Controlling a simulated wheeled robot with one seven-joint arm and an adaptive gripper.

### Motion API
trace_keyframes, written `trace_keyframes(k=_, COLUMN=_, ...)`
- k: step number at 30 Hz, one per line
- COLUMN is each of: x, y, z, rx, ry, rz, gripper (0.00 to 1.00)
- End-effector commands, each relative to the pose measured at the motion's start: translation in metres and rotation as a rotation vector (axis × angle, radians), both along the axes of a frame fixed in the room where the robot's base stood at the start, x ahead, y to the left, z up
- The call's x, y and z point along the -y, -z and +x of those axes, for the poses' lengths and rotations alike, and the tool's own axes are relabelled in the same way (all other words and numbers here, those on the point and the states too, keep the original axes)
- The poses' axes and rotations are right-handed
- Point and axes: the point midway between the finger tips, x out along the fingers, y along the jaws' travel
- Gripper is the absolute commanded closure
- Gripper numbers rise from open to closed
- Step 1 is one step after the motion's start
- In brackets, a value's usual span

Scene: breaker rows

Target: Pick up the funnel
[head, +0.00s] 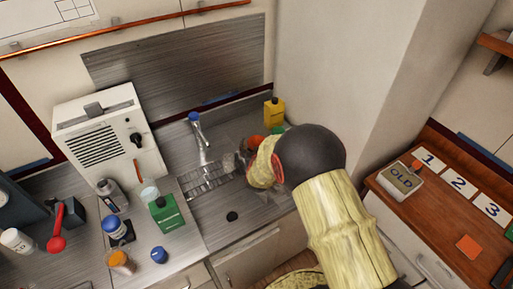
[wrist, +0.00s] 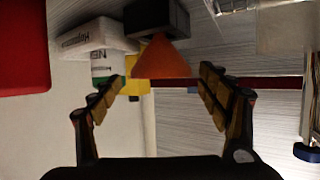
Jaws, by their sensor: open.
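The funnel looks to be the orange cone (wrist: 163,60) in the wrist view, ahead of and between the fingertips. An orange shape in the head view (head: 254,141), by the sink's back right, seems to be the same thing, mostly covered by my arm. My gripper (wrist: 163,78) is open, with one finger on each side of the cone's line and nothing visibly held. In the head view my gripper (head: 244,154) is largely hidden by my wrist. I cannot tell whether the fingers touch the cone.
A yellow bottle (head: 274,112) stands close behind the funnel, near the wall. The faucet (head: 198,135) rises to the left.

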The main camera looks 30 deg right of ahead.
Motion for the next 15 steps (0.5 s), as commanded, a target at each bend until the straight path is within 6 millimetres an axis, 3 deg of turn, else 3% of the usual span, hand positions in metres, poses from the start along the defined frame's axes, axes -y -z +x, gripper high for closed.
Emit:
trace_keyframes(k=6, x=0.009, y=0.010, z=0.021, rx=-0.001, ry=-0.001, rz=0.000, gripper=0.24)
trace_keyframes(k=15, x=0.011, y=0.010, z=0.024, rx=-0.001, ry=-0.001, rz=0.000, gripper=0.25)
